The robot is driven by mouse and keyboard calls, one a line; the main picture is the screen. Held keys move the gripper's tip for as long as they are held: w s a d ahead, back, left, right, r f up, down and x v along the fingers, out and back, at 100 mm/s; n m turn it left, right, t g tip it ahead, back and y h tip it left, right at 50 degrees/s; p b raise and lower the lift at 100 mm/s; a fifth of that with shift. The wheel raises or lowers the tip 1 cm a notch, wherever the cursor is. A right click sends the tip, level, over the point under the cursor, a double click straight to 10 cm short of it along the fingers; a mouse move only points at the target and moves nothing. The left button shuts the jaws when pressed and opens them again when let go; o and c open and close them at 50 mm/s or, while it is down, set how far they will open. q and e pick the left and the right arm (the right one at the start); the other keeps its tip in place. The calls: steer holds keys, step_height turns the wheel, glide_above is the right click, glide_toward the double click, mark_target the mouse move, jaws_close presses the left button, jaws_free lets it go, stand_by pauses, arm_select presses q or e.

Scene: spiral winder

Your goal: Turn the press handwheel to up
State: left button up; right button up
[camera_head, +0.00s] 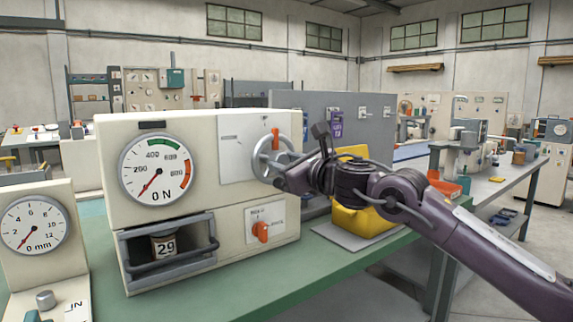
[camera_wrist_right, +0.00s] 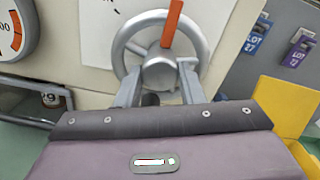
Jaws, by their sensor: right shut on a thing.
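The press (camera_head: 200,128) is a cream box on the green bench. Its grey handwheel (camera_head: 260,155) is on the front panel at the right and also shows in the right wrist view (camera_wrist_right: 119,47). An orange bar (camera_wrist_right: 172,22) points up from the hub to the rim, tilted slightly right. My right gripper (camera_wrist_right: 160,75) is shut on the handwheel, with one finger on each side of the hub. The exact contact is partly hidden. In the head view, my right gripper (camera_head: 277,172) covers the wheel's lower right. My left gripper is not in view.
The press gauge (camera_head: 155,168) reads about 0 N. Below it, a can marked 29 (camera_head: 164,245) sits behind a grey bar. An orange knob (camera_head: 261,232) is at lower right. A yellow bin (camera_head: 360,215) stands right of the press, close to my right arm. A dial unit (camera_head: 40,240) stands left.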

steer(key=shift+f, duration=0.2)
steer(key=o, duration=1)
steer(key=shift+r, duration=0.1)
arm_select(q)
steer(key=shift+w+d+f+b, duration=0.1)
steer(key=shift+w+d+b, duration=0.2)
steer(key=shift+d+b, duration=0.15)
arm_select(e)
steer(key=v, duration=0.7)
steer(key=shift+s+d, duration=0.25)
steer(key=shift+s, duration=0.05)
